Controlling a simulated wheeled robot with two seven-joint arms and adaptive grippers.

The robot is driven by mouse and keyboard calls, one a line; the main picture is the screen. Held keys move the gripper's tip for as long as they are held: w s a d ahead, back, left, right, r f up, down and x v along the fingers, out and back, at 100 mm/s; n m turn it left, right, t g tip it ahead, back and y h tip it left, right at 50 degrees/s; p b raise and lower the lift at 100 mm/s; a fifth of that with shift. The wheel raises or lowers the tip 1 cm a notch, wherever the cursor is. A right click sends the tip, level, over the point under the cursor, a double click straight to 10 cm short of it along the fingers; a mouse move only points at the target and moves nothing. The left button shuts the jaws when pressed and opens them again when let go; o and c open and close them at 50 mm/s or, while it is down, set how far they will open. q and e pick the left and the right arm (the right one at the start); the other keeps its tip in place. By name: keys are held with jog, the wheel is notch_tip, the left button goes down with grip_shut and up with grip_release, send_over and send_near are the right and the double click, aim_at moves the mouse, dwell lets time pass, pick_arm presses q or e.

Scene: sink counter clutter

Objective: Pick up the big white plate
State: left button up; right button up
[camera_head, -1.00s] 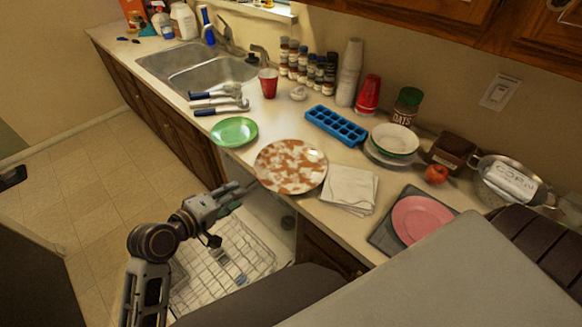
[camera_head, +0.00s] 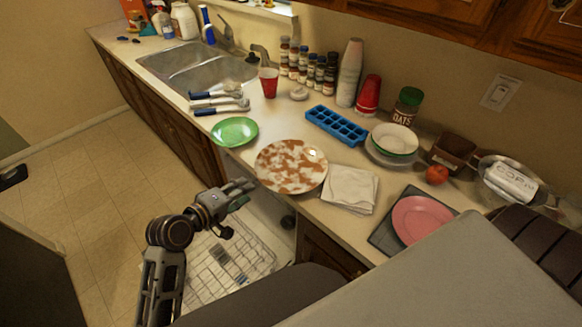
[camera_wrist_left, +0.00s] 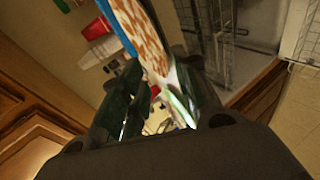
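The big white plate (camera_head: 290,166), blotched with reddish brown, lies on the counter near its front edge. My left gripper (camera_head: 246,188) is just off the plate's left front rim, over the open dishwasher. In the left wrist view, the plate (camera_wrist_left: 145,38) shows steeply foreshortened beyond and between the spread dark fingers (camera_wrist_left: 160,100). The gripper looks open, and I cannot tell whether a finger touches the rim. My right gripper is not in view.
A green plate (camera_head: 234,132) lies left of the big plate, and a white folded cloth (camera_head: 349,189) lies close on its right. A blue ice tray (camera_head: 337,125) is behind. The open dishwasher rack (camera_head: 205,268) is below the counter.

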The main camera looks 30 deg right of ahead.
aim_at(264, 182)
pick_arm(q)
jog(key=x, duration=0.5)
jog(key=shift+w+d+f, duration=0.1)
dwell(0.5)
jog(key=shift+w+d+f+p, duration=0.15)
jog(key=shift+d+f, duration=0.2)
jog(key=shift+d, duration=0.15)
jog(key=shift+w+d+f+p, duration=0.15)
jog(key=shift+d+f, duration=0.2)
jog(key=shift+d, duration=0.2)
jog(key=shift+x, duration=1.2)
jog(key=shift+a, duration=0.1)
grip_shut()
jog(key=shift+f, duration=0.1)
